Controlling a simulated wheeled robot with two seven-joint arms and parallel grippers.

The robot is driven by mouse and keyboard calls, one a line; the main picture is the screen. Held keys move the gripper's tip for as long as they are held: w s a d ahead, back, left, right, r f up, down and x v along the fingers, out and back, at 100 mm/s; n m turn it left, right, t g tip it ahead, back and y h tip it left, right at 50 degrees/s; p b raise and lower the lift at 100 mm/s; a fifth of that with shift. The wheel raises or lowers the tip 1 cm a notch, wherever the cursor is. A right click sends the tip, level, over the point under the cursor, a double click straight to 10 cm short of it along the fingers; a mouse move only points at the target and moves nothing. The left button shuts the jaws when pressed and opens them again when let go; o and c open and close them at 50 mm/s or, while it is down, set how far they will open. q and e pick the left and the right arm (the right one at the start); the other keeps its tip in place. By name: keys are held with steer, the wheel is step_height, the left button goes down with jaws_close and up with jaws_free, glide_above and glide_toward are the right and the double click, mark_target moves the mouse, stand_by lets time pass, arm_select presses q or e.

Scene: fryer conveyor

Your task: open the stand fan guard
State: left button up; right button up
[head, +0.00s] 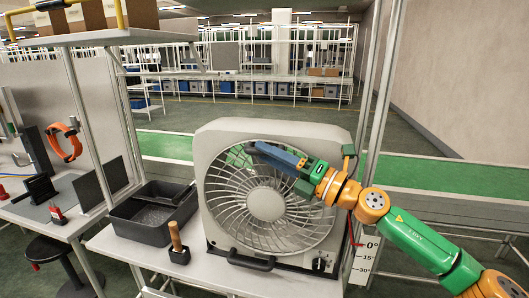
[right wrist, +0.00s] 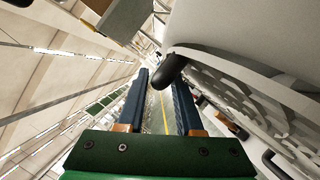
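The stand fan (head: 235,140) is a pale box on the table, its round slatted guard (head: 232,210) facing me. The guard looks closed in the head view. A black handle (head: 245,262) sits low on the front. My right gripper (head: 262,150) lies across the guard's upper part, fingers pointing left. In the right wrist view, its two blue fingers (right wrist: 161,80) are apart. A dark rounded knob (right wrist: 172,69) on the fan shows at the fingertips, near the right finger; I cannot tell whether they touch. The guard (right wrist: 250,85) runs along the right. My left gripper is not in view.
A dark grey bin (head: 150,225) and a wooden-handled tool (head: 177,240) stand left of the fan. A green conveyor (head: 420,175) runs behind it. A metal upright (head: 375,110) rises close to the right. A shelf (head: 110,37) with boxes hangs at upper left.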

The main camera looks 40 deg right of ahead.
steer(key=shift+w+a+r, duration=0.2)
steer(key=shift+w+a, duration=0.05)
steer(key=shift+w, duration=0.2)
steer(key=shift+s, duration=0.1)
steer(key=shift+d, duration=0.1)
steer(key=shift+c, duration=0.2)
jaws_close()
stand_by(1.0)
